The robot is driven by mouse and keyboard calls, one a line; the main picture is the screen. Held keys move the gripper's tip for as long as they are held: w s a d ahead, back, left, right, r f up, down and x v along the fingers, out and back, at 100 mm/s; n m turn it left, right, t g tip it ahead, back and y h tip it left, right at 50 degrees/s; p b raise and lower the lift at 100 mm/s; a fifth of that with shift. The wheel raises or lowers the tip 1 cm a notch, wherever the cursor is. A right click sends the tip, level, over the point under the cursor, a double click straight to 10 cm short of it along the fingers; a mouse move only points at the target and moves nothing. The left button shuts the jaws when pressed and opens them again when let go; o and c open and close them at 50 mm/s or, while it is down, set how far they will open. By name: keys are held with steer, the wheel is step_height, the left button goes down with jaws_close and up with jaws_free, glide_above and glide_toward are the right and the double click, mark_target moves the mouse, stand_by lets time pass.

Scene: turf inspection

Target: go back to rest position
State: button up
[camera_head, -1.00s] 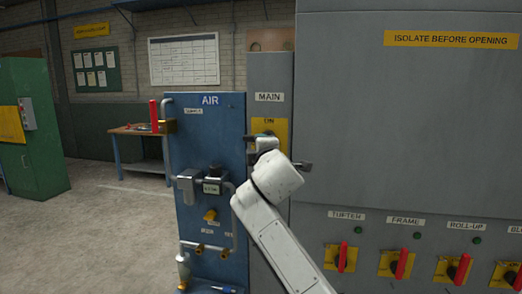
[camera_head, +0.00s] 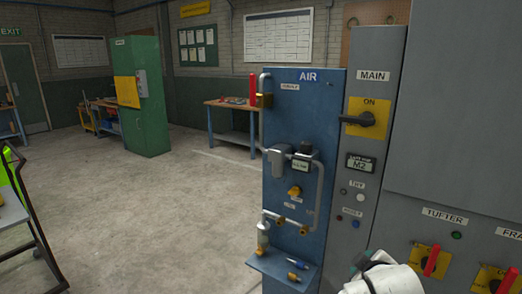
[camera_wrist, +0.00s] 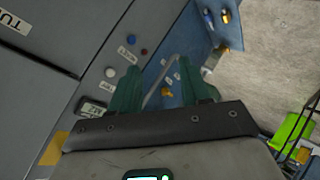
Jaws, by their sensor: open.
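My gripper (camera_wrist: 162,88) shows in the wrist view with two green fingers apart and nothing between them. In the head view only a white part of my arm shows at the lower right edge, in front of the panels' lower part. The MAIN switch (camera_head: 367,119) is a black handle on a yellow plate marked ON, on a narrow grey panel. My arm is below it and apart from it. The blue AIR panel (camera_head: 290,215) stands just left, with a red lever (camera_head: 253,90), pipes and a small shelf (camera_head: 285,272).
Grey cabinets with red-handled switches (camera_head: 431,262) stand close on the right. Open concrete floor (camera_head: 190,220) lies left of the AIR panel. A dark-framed cart (camera_head: 38,240) is at the left edge. A green cabinet (camera_head: 141,95) and a workbench (camera_head: 230,105) stand further back.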

steer(key=s+f+m+g+y, duration=0.1)
steer(key=s+f+m+g, duration=0.1)
steer(key=s+f, duration=0.6)
steer(key=s+d+f+m+g, duration=0.1)
steer(key=s+f+m+g, duration=0.2)
steer(key=s, duration=0.9)
steer(key=s+f+m+g+y, duration=0.1)
steer(key=s+f+m+g, duration=0.1)
steer(key=s+f, duration=0.65)
steer(key=s+d+m+g, duration=0.1)
steer(key=s+g, duration=0.2)
steer(key=s, duration=1.1)
steer(key=shift+m, duration=0.4)
steer(key=shift+c, duration=0.3)
